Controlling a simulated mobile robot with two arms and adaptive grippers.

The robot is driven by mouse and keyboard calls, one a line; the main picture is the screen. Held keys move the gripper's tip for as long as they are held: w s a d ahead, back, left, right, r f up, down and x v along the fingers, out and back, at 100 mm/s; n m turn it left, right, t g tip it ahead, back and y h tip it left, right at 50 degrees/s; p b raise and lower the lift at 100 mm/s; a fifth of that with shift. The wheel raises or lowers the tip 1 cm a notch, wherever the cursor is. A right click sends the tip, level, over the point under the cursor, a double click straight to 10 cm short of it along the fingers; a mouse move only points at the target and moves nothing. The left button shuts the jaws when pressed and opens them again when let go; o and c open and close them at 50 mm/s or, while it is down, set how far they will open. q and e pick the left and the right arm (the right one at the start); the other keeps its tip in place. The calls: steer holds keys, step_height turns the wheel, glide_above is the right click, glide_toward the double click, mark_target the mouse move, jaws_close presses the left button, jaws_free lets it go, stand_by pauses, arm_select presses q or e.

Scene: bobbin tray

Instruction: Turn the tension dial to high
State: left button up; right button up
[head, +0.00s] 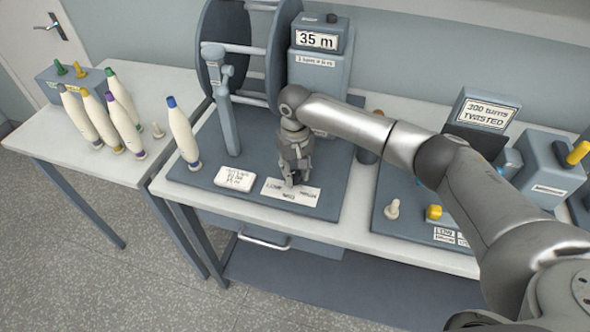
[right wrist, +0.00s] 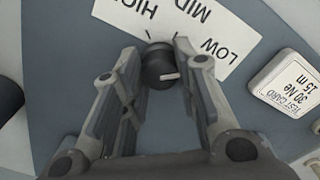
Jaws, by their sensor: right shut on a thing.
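The tension dial (right wrist: 159,66) is a small dark round knob with a short white mark on it. It stands at the edge of a white label (right wrist: 190,30) reading LOW, MID and HIGH. In the right wrist view the mark points to the right, on the LOW side and away from HIGH. My right gripper (head: 297,178) reaches down over this label, which also shows in the head view (head: 290,192). In the right wrist view its two fingers (right wrist: 160,75) stand either side of the dial and are shut on it. My left gripper is not in view.
A white test card (right wrist: 285,83) lies beside the label. A blue-tipped bobbin (head: 183,133) and a grey post (head: 229,120) stand on the same base. Several bobbins stand on the left table. The reel (head: 213,65) and the 35 m counter (head: 317,40) are behind my gripper.

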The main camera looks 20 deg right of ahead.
steer(key=shift+r+n+p, duration=0.1)
steer(key=shift+n+p, duration=0.35)
steer(key=shift+n, duration=0.15)
steer(key=shift+n+p, duration=0.7)
steer(key=shift+n, duration=0.4)
steer(key=n+p, duration=0.1)
steer(key=n, duration=0.1)
steer(key=shift+n, duration=0.4)
steer(key=n, duration=0.2)
steer(key=shift+n+p, duration=0.3)
steer(key=shift+p, duration=0.1)
steer(key=n, duration=0.5)
steer(key=shift+p, duration=0.3)
steer(key=n, duration=0.6)
